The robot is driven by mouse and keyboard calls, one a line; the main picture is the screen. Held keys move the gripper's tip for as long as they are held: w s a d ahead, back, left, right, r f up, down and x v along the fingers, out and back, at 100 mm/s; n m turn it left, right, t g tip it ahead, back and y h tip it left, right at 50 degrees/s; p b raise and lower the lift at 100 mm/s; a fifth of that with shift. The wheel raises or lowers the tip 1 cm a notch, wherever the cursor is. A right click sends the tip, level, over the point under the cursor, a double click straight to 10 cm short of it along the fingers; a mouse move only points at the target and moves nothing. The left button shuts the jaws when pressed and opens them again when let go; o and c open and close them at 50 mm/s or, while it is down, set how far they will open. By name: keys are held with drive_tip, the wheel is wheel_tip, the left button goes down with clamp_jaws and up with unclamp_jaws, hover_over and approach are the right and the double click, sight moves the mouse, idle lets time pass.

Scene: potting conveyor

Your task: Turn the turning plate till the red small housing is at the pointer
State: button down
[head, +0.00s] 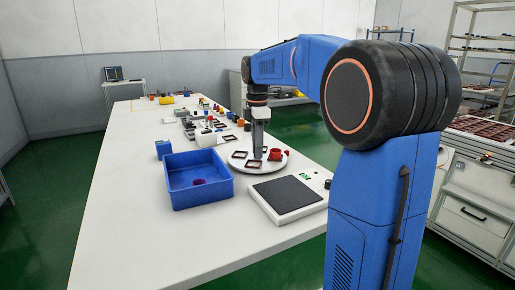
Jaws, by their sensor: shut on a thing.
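The turning plate (271,168) is a pale round disc on the white table, right of the blue bin. Several dark reddish-brown square frames lie on it, one at its left (239,154) and one at its front (253,164). A bright red small piece (275,154), likely the red small housing, stands on its right part. My gripper (257,156) points straight down over the middle of the plate, left of the red piece. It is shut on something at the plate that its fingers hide. I cannot make out the pointer.
A blue open bin (198,195) with a dark round thing inside stands left of the plate. A dark flat pad in a white frame (286,197) lies in front right. Various small parts crowd the table behind. The table's left side and front are clear.

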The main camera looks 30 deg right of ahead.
drive_tip(key=shift+n, duration=3.3)
drive_tip(key=shift+w+r+n, duration=0.1)
drive_tip(key=shift+n, duration=0.6)
drive_tip(key=c, duration=1.8)
unclamp_jaws()
drive_tip(key=shift+c, duration=0.2)
wheel_tip(320, 180, up, 17)
drive_tip(key=shift+r, duration=0.15)
